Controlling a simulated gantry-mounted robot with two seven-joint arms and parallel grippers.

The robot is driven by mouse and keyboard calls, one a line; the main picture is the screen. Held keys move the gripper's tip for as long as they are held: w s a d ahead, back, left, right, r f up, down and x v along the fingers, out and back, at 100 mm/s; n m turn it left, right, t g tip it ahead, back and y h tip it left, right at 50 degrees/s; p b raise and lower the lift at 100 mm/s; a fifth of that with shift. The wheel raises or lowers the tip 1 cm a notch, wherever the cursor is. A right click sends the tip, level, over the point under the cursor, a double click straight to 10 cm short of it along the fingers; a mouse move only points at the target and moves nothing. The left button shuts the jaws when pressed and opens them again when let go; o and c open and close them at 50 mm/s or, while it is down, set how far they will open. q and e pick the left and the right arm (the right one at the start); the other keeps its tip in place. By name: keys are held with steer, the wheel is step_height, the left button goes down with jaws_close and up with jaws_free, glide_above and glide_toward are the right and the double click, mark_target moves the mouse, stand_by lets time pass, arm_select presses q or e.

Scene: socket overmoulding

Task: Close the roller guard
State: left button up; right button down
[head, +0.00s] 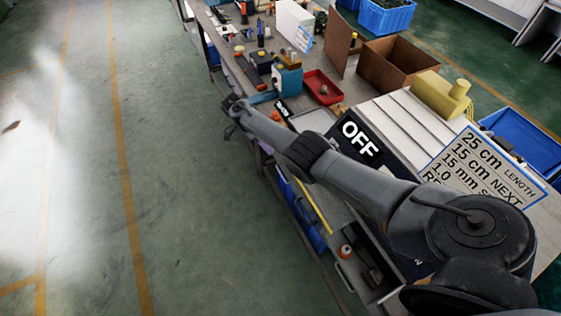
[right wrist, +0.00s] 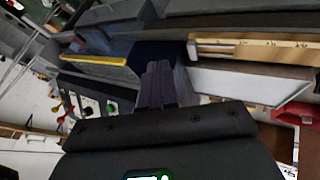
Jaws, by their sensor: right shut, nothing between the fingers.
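My right arm reaches across the head view from the lower right, and my right gripper (head: 233,102) is at its far end, beside the near edge of the workbench. In the right wrist view the fingers (right wrist: 157,84) are together, with nothing between them. They point toward a dark recess between a yellow-edged grey block and a pale part with a wooden, ruler-like strip (right wrist: 255,48). I cannot tell which part is the roller guard, or whether it is open. The machine with the OFF sign (head: 361,138) is partly hidden behind my right arm. My left gripper is not in view.
The bench holds a blue box (head: 288,80), a red tray (head: 322,88) and a brown open box (head: 397,62). A yellow rounded part (head: 440,95) sits on the white panelled machine. A lettered sign (head: 480,168) stands at right.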

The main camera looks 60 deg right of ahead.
steer(key=s+a+f+p, duration=0.1)
steer(key=s+f+p, duration=0.5)
steer(key=s+f, duration=0.2)
steer(key=shift+s+a, duration=0.15)
steer(key=shift+s, duration=0.6)
